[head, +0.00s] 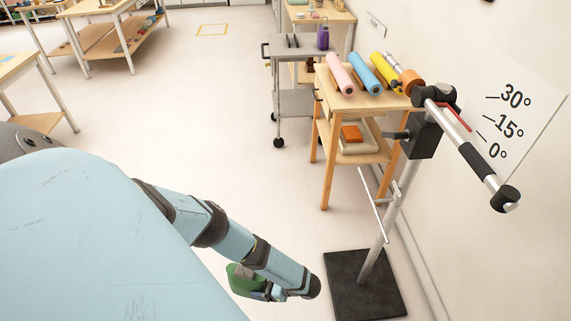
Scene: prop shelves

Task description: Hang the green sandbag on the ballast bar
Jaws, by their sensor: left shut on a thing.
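The green sandbag (241,282) shows low in the head view, partly hidden behind my left forearm. My left gripper (270,293) is mostly hidden by its own wrist and is shut on the sandbag, holding it left of the stand. A thin silver bar (372,206) slants across the lower part of the stand's pole, with a short peg beside it; it looks like the ballast bar. It is bare, and the sandbag is apart from it. My right gripper is not in view.
The stand's black square base (362,286) lies right of my left wrist. A boom arm (470,150) reaches right from its top, before an angle board (515,112). A wooden shelf (345,105) with coloured rolls and a grey cart (296,48) stand behind. The floor between is clear.

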